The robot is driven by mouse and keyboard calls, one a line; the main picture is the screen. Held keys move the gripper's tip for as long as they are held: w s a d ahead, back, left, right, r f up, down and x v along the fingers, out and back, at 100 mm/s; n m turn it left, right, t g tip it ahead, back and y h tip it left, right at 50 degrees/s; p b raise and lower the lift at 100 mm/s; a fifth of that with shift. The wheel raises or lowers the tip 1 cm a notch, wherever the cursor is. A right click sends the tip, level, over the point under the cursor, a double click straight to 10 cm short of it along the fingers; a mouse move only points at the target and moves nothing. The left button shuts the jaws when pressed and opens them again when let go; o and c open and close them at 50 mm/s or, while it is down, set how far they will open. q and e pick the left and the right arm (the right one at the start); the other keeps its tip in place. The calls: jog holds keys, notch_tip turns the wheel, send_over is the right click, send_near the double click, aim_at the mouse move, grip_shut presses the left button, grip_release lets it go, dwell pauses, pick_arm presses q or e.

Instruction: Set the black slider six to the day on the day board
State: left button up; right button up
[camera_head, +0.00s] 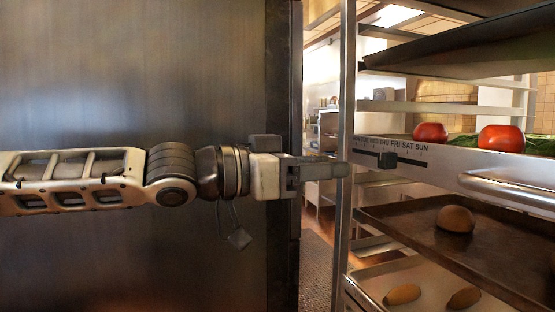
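The day board (460,172) is a pale strip along the edge of a rack shelf at the right. It carries day names; THU, FRI, SAT and SUN read clearly, and those at the left end are hard to read. The black slider (388,160) sits on the dark scale line, roughly below THU. My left gripper (340,170) points right, with its tips just left of the board, near the rack's upright and apart from the slider. It is seen side-on, so its finger gap cannot be judged. My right gripper is out of view.
The rack's metal upright (346,110) stands close to my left fingertips. Red tomatoes (501,138) and greens lie above the board. A silver handle (500,188) sticks out at the right. Trays with bread (455,219) are below. A large metal panel (130,80) fills the left.

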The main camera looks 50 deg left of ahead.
pick_arm(q)
jog(key=p+v, duration=0.3)
jog(key=v, duration=0.3)
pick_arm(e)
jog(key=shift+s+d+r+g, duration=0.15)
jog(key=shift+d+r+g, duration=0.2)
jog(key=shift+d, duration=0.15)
pick_arm(q)
jog(key=shift+s, duration=0.1)
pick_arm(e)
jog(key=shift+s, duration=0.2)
